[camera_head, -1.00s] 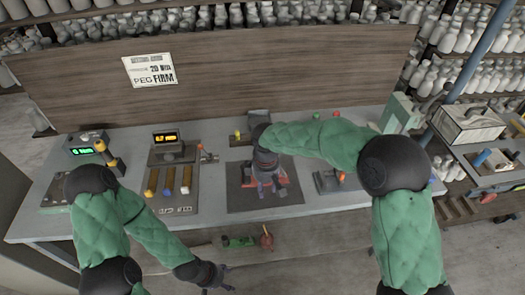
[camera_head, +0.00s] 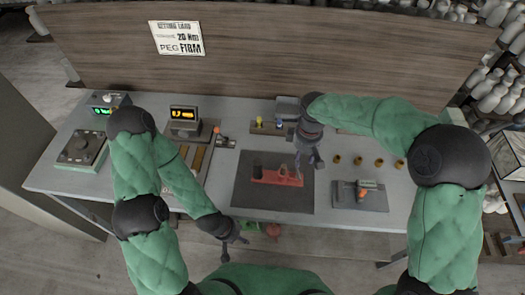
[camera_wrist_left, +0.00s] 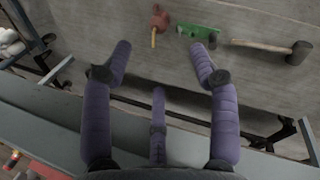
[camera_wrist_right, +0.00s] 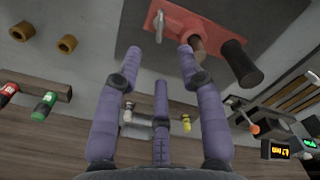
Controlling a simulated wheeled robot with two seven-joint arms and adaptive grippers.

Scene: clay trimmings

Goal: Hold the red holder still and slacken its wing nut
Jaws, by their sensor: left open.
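The red holder (camera_head: 277,177) lies on a dark mat (camera_head: 247,197) in the middle of the table. In the right wrist view the holder (camera_wrist_right: 180,18) shows at the top, with a silvery wing nut (camera_wrist_right: 159,26) on it, a brown round piece (camera_wrist_right: 198,46) and a dark cylinder (camera_wrist_right: 241,62). My right gripper (camera_head: 311,167) is open and empty, above the holder's right end; one fingertip overlaps the brown piece in the wrist view, and I cannot tell any contact. My left gripper (camera_head: 238,243) is open and empty by the table's front edge, away from the holder.
A grey block with an orange-topped part (camera_head: 362,190) stands right of the mat. Several brown rings (camera_head: 358,161) lie behind it. A display box (camera_head: 185,114) stands at the left. On the floor lie a green tool (camera_wrist_left: 198,31), a mallet (camera_wrist_left: 298,52) and a red object (camera_wrist_left: 159,17).

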